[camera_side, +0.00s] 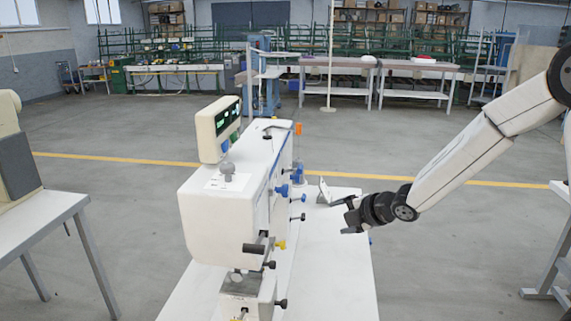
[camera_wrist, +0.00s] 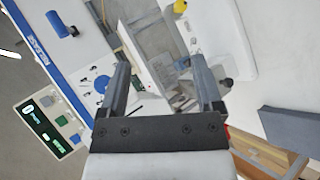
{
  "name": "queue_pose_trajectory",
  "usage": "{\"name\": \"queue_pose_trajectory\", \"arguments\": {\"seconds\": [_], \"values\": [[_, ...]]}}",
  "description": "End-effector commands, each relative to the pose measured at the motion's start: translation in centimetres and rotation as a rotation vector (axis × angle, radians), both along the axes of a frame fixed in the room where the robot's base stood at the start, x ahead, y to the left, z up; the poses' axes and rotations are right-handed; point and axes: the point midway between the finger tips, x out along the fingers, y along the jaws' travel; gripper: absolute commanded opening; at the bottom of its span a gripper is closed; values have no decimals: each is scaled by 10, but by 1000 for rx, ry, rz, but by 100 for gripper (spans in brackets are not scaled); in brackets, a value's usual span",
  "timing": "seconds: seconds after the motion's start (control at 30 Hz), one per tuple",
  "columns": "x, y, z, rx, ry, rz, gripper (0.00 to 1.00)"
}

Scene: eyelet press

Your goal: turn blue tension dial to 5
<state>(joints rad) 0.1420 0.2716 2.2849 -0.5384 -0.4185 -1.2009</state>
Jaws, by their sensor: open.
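In the wrist view a round blue dial (camera_wrist: 101,83) sits on a pale panel with small dark marks around it, just left of my left finger. I cannot read its numbers or its pointer. Another blue knob (camera_wrist: 64,29) sticks out further up and left. In the side view two blue knobs, a lower one (camera_side: 283,190) and an upper one (camera_side: 297,178), are on the right face of the white press (camera_side: 222,218); I cannot tell which is the dial. My gripper (camera_side: 346,214) is open and empty, to the right of the press and apart from it. Its two fingers (camera_wrist: 160,62) show in the wrist view.
A control box (camera_side: 219,130) with green displays stands on top of the press. Black knobs (camera_side: 298,217) and a yellow knob (camera_side: 280,245) stick out from its right side. The white table (camera_side: 335,285) is mostly clear below my gripper. Another table (camera_side: 35,215) stands at left.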

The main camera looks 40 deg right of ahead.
Motion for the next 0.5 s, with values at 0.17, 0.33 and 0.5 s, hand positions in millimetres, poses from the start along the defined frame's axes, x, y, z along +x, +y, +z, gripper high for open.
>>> {"name": "queue_pose_trajectory", "arguments": {"seconds": [0.17, 0.33, 0.5], "values": [[25, 3, 12, -223, -170, 243, 84], [43, 8, 24, -442, -347, 459, 84], [54, 15, 34, -661, -539, 647, 84]]}}
